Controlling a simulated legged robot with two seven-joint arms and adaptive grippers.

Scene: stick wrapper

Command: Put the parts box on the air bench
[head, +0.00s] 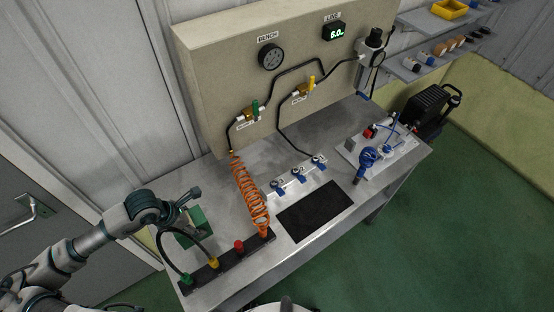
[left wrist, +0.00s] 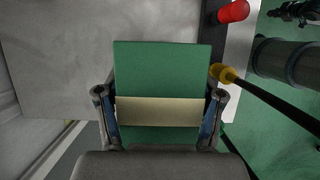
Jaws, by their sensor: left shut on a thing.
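The parts box is a green box (head: 199,218) at the left end of the air bench (head: 215,180) in the head view. In the left wrist view the green box (left wrist: 160,68) has a pale band across it and sits between the two fingers. My left gripper (head: 183,222) is shut on the box. The grey bench top (left wrist: 55,60) shows behind the box in the left wrist view. I cannot tell whether the box touches the bench top or is held just above it. My right gripper is not clearly seen in either view.
A black manifold bar (head: 228,262) with a red cap (head: 239,246) and yellow fittings lies at the front left, close to the box. An orange coiled hose (head: 249,195) stands beside it. A black mat (head: 314,211), blue couplers (head: 297,177) and a blue tool (head: 367,160) lie farther right.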

